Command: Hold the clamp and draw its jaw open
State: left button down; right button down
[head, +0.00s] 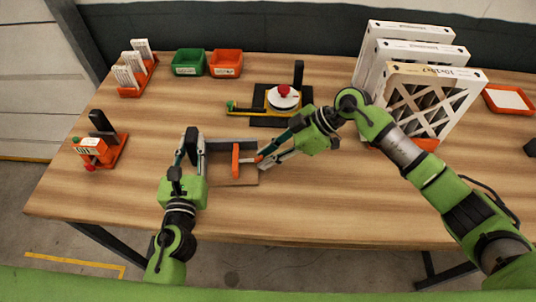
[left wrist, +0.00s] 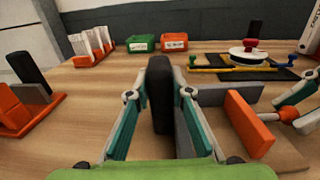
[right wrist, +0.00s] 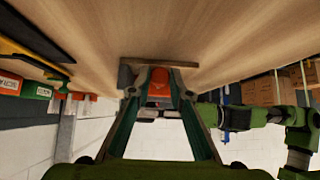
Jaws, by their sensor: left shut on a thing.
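The clamp has a grey frame (head: 222,145) on a brown board, a black upright post at its left and an upright orange jaw (head: 235,161) at its right. My left gripper (head: 191,146) is shut on the black post (left wrist: 160,95), which stands between its fingers in the left wrist view. The orange jaw (left wrist: 248,122) stands apart from the post there. My right gripper (head: 260,161) has its fingertips at the small orange knob (left wrist: 287,113) on the jaw's right side. In the right wrist view, orange (right wrist: 160,84) shows between its fingertips; whether they touch it is unclear.
A fixture with a red knob (head: 284,91) stands behind the clamp. White boxed filters (head: 430,97) stand at the right. A green bin (head: 188,62) and an orange bin (head: 225,64) are at the back. An orange stand (head: 103,150) is at the left. The front table strip is clear.

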jog(key=shift+w+d, duration=0.1)
jog(key=shift+d, duration=0.65)
jog(key=c, duration=1.9)
grip_release()
jog(key=shift+a, duration=0.1)
jog(key=v, duration=1.2)
pick_arm(q)
jog(key=c, duration=1.7)
grip_release()
jog(key=shift+s, duration=0.1)
